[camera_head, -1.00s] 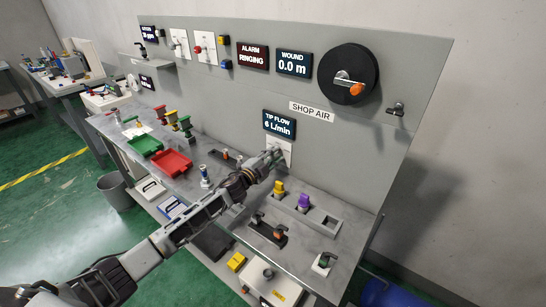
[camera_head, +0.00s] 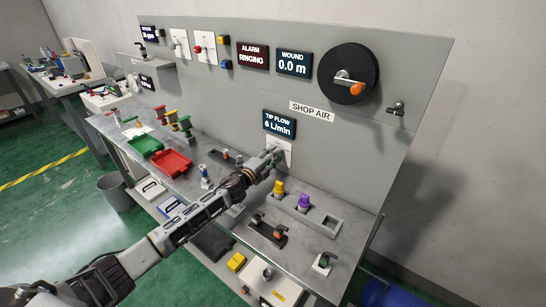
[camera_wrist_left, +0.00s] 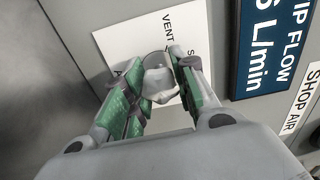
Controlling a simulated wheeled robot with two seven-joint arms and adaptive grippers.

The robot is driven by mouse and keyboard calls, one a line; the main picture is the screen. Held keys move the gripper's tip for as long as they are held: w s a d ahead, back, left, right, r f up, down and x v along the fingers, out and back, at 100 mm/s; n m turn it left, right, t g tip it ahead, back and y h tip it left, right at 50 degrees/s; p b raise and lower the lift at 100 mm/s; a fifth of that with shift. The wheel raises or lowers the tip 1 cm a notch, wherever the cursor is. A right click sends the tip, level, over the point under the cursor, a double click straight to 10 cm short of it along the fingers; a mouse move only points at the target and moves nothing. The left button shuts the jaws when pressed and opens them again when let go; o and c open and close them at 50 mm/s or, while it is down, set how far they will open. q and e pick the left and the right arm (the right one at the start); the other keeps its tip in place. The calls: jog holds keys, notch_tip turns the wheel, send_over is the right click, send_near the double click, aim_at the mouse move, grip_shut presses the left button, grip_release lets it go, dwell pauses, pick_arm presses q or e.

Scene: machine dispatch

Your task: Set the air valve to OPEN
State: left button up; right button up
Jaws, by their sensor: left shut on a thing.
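A white plate (camera_head: 288,148) is on the grey panel just below the TIP FLOW display (camera_head: 280,123), which reads 6 L/min. In the left wrist view the plate (camera_wrist_left: 112,45) carries the word VENT and other lettering that is partly covered. A rounded grey valve handle (camera_wrist_left: 158,80) stands out from this plate. My left gripper (camera_head: 276,155) reaches the plate, and in the left wrist view its green-padded fingers are shut on the handle, one on each side. The handle's pointing direction is partly hidden by the fingers. My right gripper is not in view.
A SHOP AIR label (camera_head: 311,111) and a black reel (camera_head: 348,74) are on the panel. A lever fitting (camera_head: 396,108) is further right. On the bench below stand a yellow part (camera_head: 279,188) and a purple part (camera_head: 303,202). Red (camera_head: 171,162) and green trays lie left.

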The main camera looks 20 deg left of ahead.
pick_arm(q)
jog(key=shift+f, duration=0.1)
jog(key=o, duration=1.1)
jog(key=shift+c, duration=0.2)
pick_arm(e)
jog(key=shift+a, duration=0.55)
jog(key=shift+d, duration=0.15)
pick_arm(q)
jog(key=shift+v, duration=6)
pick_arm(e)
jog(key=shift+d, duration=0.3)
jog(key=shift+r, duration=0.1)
